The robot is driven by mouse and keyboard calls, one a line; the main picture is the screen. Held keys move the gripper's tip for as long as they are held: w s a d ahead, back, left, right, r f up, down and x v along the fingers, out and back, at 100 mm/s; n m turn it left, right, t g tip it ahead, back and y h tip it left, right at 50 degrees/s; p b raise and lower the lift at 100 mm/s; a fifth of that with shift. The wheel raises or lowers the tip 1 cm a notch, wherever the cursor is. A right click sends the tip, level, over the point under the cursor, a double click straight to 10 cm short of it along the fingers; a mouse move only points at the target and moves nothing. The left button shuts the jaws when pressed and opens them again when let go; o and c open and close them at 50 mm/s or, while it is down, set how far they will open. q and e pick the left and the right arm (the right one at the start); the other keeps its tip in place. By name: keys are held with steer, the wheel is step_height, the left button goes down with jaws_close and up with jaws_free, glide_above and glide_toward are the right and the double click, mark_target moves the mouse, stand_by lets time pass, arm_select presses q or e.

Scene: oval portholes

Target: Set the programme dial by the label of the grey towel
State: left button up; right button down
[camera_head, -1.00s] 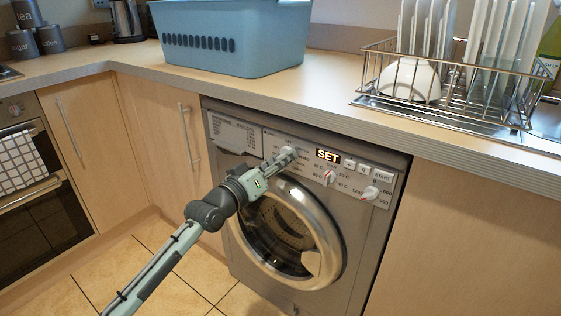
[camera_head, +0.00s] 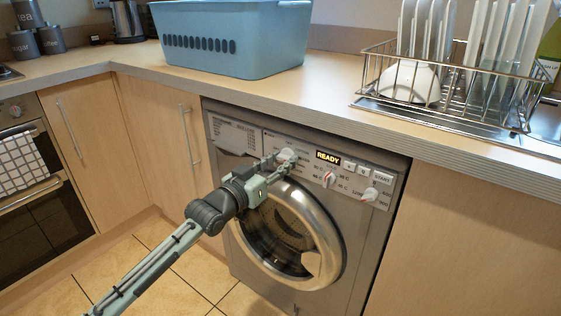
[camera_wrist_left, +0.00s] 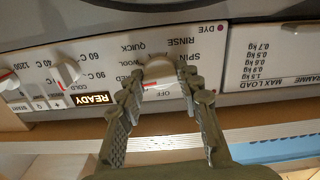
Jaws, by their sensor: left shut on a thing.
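The programme dial (camera_head: 285,156) is a pale round knob on the washing machine's panel (camera_head: 236,133). In the left wrist view the dial (camera_wrist_left: 158,70) shows upside down, ringed by words such as SPIN, RINSE, QUICK, WOOL and OFF. A red mark shows on its near side; the exact word it points to is unclear. My left gripper (camera_head: 277,163) is shut on the dial, with one finger on each side of it (camera_wrist_left: 160,76). The display (camera_head: 328,157) reads READY. I see no grey towel or its label. My right gripper is not in view.
Two other knobs (camera_head: 329,179) (camera_head: 370,194) and small buttons (camera_head: 365,170) sit right of the programme dial. The round door (camera_head: 330,262) is below. The worktop above holds a blue basket (camera_head: 230,45) and a dish rack (camera_head: 470,100). A checked towel (camera_head: 20,160) hangs on the oven.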

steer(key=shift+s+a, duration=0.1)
arm_select(q)
steer(key=o, duration=1.2)
steer(key=shift+c, duration=0.2)
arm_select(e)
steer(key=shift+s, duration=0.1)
arm_select(q)
steer(key=v, duration=1.2)
